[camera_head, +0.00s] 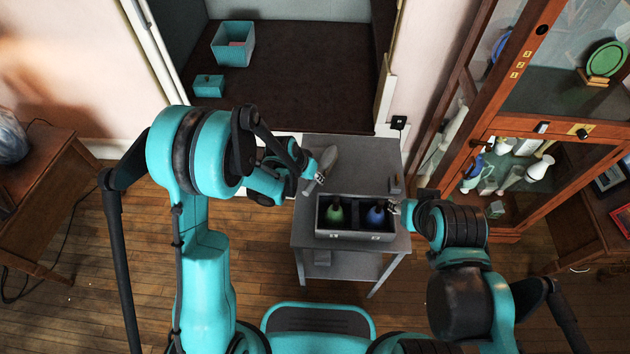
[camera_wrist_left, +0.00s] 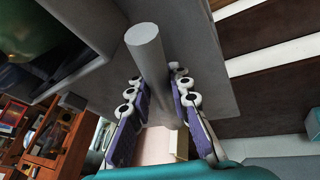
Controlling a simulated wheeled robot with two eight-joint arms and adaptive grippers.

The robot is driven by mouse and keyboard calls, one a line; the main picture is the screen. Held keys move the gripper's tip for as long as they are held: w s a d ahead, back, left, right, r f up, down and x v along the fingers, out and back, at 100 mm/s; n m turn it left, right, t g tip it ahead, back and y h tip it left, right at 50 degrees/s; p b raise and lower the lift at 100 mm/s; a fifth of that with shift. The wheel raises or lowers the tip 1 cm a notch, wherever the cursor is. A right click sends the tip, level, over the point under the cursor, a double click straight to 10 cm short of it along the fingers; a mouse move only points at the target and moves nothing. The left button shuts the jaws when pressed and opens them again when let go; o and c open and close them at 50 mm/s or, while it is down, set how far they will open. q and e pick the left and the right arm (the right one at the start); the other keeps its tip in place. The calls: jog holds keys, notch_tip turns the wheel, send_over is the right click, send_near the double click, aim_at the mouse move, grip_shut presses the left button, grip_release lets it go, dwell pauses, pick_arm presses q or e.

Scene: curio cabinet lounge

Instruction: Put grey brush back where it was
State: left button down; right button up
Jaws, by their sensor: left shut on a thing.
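The grey brush (camera_head: 328,163) is in my left gripper (camera_head: 317,179), above the left part of the grey table (camera_head: 360,152). In the left wrist view the brush shows as a grey cylinder (camera_wrist_left: 147,47) between the two finger pads of the left gripper (camera_wrist_left: 155,92). The fingers are shut on it. My right gripper (camera_head: 393,207) is at the right end of a dark open box (camera_head: 355,234) on the table, close to a blue bottle-like thing (camera_head: 375,215). Its fingers are too small to tell open from shut.
A green bottle-like thing (camera_head: 334,213) stands in the box's left compartment. A small dark object (camera_head: 395,186) is at the table's right edge. Behind is a dark alcove with a teal open box (camera_head: 233,43) and a small teal box (camera_head: 208,86). A glass cabinet (camera_head: 535,130) stands right.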

pick_arm(q)
jog(key=shift+f, duration=0.2)
jog(key=c, duration=1.4)
grip_release()
jog(key=shift+r, duration=0.1)
jog(key=shift+r, duration=0.25)
jog(key=p+v, duration=0.4)
jog(key=v, duration=0.8)
